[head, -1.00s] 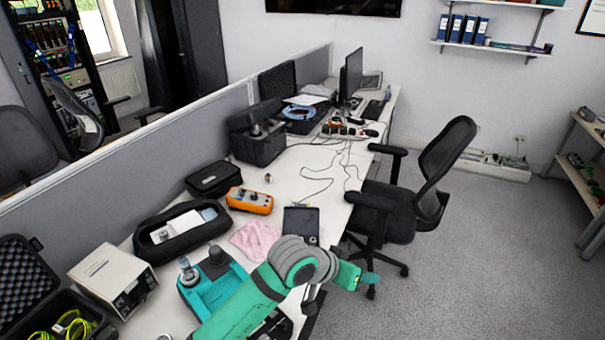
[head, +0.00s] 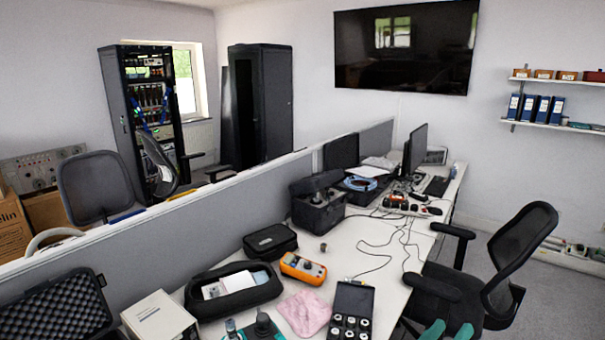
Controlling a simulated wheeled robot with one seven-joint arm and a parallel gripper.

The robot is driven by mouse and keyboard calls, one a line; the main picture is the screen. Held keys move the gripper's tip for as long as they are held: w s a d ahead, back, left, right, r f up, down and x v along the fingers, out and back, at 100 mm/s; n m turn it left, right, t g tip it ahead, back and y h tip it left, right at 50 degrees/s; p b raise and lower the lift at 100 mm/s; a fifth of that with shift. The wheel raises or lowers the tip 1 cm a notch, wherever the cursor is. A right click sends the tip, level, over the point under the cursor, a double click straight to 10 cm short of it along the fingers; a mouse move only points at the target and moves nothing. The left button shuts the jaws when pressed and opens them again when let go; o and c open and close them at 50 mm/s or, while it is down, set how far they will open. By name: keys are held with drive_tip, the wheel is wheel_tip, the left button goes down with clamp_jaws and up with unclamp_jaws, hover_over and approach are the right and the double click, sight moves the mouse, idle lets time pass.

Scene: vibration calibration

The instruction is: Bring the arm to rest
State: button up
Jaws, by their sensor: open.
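Only the end of my arm shows, at the bottom edge of the head view. Two teal tips of my gripper (head: 449,331) stand apart there, with nothing seen between them. They appear in front of the black office chair (head: 520,262), just right of the desk (head: 384,270). Whether they touch the chair cannot be told. The rest of my arm is out of view.
On the desk are an open black case (head: 354,300) with several cylinders, a pink cloth (head: 304,313), an orange meter (head: 303,268) and black cases. A grey partition (head: 215,222) runs behind. Carpet (head: 487,258) shows at the right.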

drive_tip(key=s+a+f+n+t+y, duration=0.3)
drive_tip(key=s+a+f+n+y, duration=0.25)
drive_tip(key=a+f, duration=0.3)
drive_tip(key=s+a+f+n+t+y, duration=0.2)
drive_tip(key=s+a+f+n+y, duration=0.2)
drive_tip(key=s+a+f+y, duration=0.5)
drive_tip(key=s+a+f+m, duration=0.2)
drive_tip(key=s+a, duration=0.4)
drive_tip(key=s, duration=0.4)
drive_tip(key=s+a+f+m+g, duration=0.1)
drive_tip(key=s+a+f+m, duration=0.2)
drive_tip(key=s+a, duration=0.3)
drive_tip(key=s+m, duration=0.1)
drive_tip(key=s, duration=0.3)
drive_tip(key=shift+s+a+f+g, duration=0.15)
drive_tip(key=shift+g, duration=0.15)
drive_tip(key=shift+y, duration=0.25)
drive_tip(key=shift+c, duration=1.4)
drive_tip(key=shift+w, duration=0.2)
